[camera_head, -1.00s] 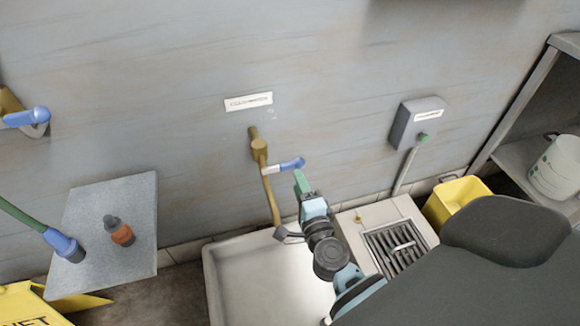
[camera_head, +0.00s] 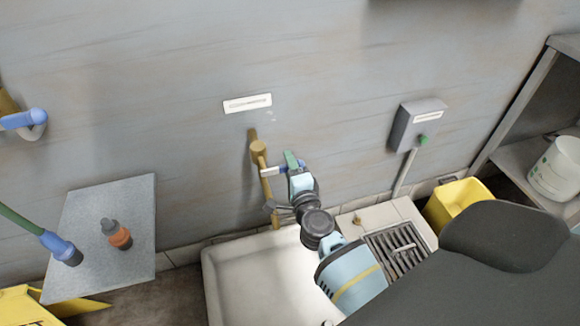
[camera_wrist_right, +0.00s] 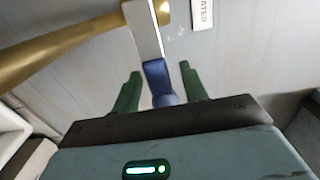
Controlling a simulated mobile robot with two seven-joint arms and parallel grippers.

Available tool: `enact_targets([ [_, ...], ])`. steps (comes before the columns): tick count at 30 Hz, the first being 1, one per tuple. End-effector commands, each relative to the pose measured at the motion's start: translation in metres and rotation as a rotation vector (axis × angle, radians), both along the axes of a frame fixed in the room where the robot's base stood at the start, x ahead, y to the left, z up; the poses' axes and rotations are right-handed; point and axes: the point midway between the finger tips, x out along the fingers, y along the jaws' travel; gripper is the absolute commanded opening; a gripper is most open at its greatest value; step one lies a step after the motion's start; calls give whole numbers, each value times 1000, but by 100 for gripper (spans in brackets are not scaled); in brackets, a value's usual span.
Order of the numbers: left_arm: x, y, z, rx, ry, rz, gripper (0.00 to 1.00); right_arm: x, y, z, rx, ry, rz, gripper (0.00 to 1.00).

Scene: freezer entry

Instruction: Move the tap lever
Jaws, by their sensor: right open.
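The brass tap (camera_head: 259,152) is on the wall above the white sink. Its lever (camera_head: 272,171) points right, and its blue end is mostly hidden behind my right gripper (camera_head: 291,160) in the head view. In the right wrist view the lever's metal arm (camera_wrist_right: 143,30) runs down to its blue grip (camera_wrist_right: 159,82). That grip lies between the two green fingers of my right gripper (camera_wrist_right: 158,88). The fingers are open, with visible gaps on both sides of the grip. My left gripper is not in view.
The white sink (camera_head: 225,262) lies below the tap, with a drain grate (camera_head: 392,252) to its right. A grey box (camera_head: 417,122) is on the wall, and a yellow bin (camera_head: 455,203) stands below. A grey board (camera_head: 90,262) with an orange-and-grey bottle (camera_head: 119,236) is at left.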

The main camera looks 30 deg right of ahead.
Motion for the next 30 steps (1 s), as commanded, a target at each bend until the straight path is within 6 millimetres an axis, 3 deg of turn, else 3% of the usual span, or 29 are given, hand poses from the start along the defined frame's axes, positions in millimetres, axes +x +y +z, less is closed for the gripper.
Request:
enact_targets([
  [1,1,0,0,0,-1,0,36,0,0,0,0,0,0,42],
  [11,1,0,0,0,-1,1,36,0,0,0,-1,0,0,0],
  [23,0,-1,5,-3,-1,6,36,0,0,3,-25,6,0,0],
  [30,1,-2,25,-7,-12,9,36,0,1,15,-142,34,1,0],
])
